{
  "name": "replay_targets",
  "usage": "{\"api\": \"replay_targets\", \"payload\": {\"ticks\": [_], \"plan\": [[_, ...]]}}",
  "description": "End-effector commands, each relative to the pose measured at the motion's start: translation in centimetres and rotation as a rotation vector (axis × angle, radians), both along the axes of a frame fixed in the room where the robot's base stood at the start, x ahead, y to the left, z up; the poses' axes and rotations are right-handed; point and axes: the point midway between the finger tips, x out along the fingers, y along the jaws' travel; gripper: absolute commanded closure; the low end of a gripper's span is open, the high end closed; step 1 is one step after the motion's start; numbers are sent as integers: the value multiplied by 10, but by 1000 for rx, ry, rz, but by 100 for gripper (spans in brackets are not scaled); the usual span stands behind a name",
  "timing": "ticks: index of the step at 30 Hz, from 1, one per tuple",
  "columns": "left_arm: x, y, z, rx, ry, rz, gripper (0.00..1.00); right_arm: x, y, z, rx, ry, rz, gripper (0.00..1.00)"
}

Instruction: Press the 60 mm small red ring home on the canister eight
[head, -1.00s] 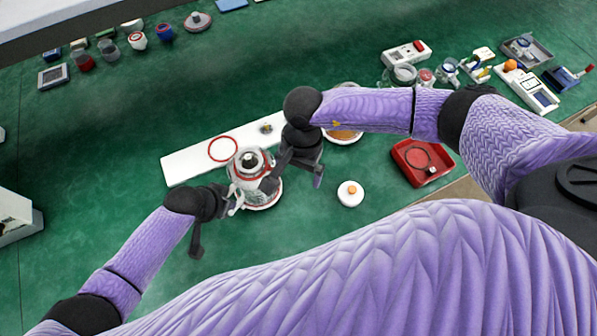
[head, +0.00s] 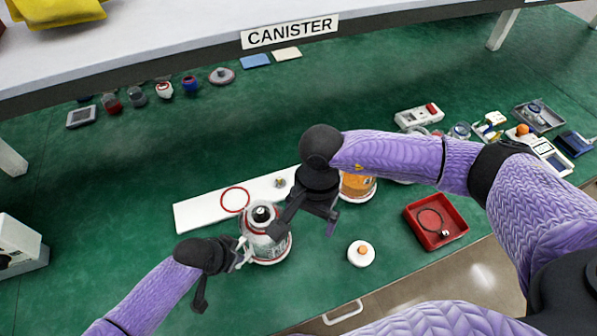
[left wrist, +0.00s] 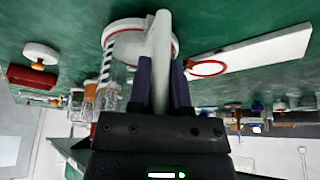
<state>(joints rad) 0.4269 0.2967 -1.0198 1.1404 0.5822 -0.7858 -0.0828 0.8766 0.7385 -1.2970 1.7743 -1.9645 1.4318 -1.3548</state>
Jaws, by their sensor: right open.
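The canister (head: 268,246), clear-walled with a white base, stands on the green bench, with a dark knob on top. A red ring (head: 249,222) shows around its upper part; its seating is too small to judge. My left gripper (head: 240,256) is at the canister's left side. In the left wrist view its dark fingers (left wrist: 161,75) are closed on a white handle (left wrist: 161,45) of the canister. My right gripper (head: 305,214) is open and empty, with one finger close to the canister's top right; contact cannot be told.
A larger red ring (head: 235,200) lies on a white board (head: 195,212) behind the canister. An orange-filled container (head: 357,187) stands right, partly behind my right arm. A white lid with an orange knob (head: 361,254) and a red tray (head: 462,222) are nearby. Front-left bench is clear.

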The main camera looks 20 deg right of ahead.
Motion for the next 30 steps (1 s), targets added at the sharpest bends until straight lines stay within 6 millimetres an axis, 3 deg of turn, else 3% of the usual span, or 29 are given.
{"api": "replay_targets", "payload": {"ticks": [1, 5, 13, 16, 30], "plan": [[0, 0, 0, -1, -1, 0, 64, 0, 0, 0, 0, 0, 0, 2], [0, 0, 0, 0, 0, 0, 37, 0, 0, 0, 0, 0, 0, 2], [0, 0, 1, 0, 0, 0, 36, 0, 0, 0, 0, 0, 0, 2], [-2, 3, 10, -1, -2, -1, 36, 0, 0, 0, 0, 0, 0, 2], [-29, 31, 103, 0, 0, 1, 36, 0, 0, 0, 0, 0, 0, 2]]}}
